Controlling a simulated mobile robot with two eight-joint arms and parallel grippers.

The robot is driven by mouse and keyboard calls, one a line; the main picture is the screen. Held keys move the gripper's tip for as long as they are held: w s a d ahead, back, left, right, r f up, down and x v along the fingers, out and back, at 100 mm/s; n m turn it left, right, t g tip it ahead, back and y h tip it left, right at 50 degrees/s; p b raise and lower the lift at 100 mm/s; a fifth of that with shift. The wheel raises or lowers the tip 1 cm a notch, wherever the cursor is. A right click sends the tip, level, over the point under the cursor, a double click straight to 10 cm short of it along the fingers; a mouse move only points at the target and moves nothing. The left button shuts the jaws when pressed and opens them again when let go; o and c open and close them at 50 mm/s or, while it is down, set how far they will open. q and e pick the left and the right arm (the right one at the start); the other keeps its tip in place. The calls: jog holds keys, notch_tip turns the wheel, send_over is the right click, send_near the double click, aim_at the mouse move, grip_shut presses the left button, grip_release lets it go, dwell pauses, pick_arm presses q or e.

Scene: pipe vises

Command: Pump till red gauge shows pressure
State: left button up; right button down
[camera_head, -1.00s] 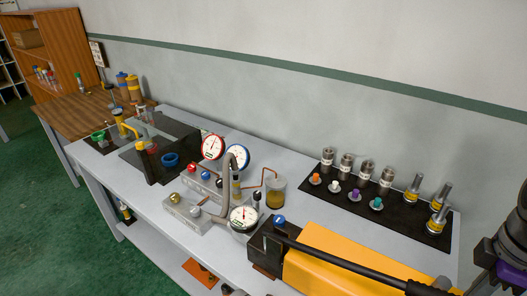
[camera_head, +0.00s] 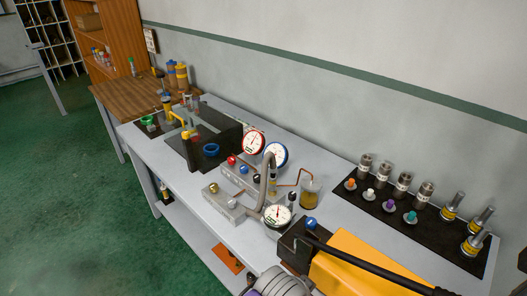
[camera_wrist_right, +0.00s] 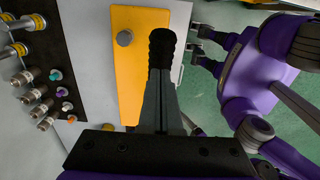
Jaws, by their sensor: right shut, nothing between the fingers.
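The red-rimmed gauge (camera_head: 254,142) stands upright mid-table beside a blue-rimmed gauge (camera_head: 276,154); its needle is too small to read. A third, dark-rimmed gauge (camera_head: 278,216) sits nearer. The yellow pump (camera_head: 348,262) lies at the front right with a long black lever (camera_head: 375,269) along it. In the right wrist view, my right gripper (camera_wrist_right: 162,42) is shut and empty, over the yellow pump (camera_wrist_right: 128,82). My left gripper (camera_wrist_right: 197,42) shows there with its fingers apart, beside the table edge. Neither gripper shows in the head view.
A valve block with red and blue knobs (camera_head: 238,174) and a grey block (camera_head: 222,203) stand by the gauges. A black mat (camera_head: 428,232) holds several fittings. Dark vises (camera_head: 200,150) stand farther left. Green floor is open at left.

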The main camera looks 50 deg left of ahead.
pick_arm(q)
jog(key=shift+f, duration=0.1)
pick_arm(e)
jog(key=shift+w+f, duration=0.1)
jog(key=shift+f, duration=0.05)
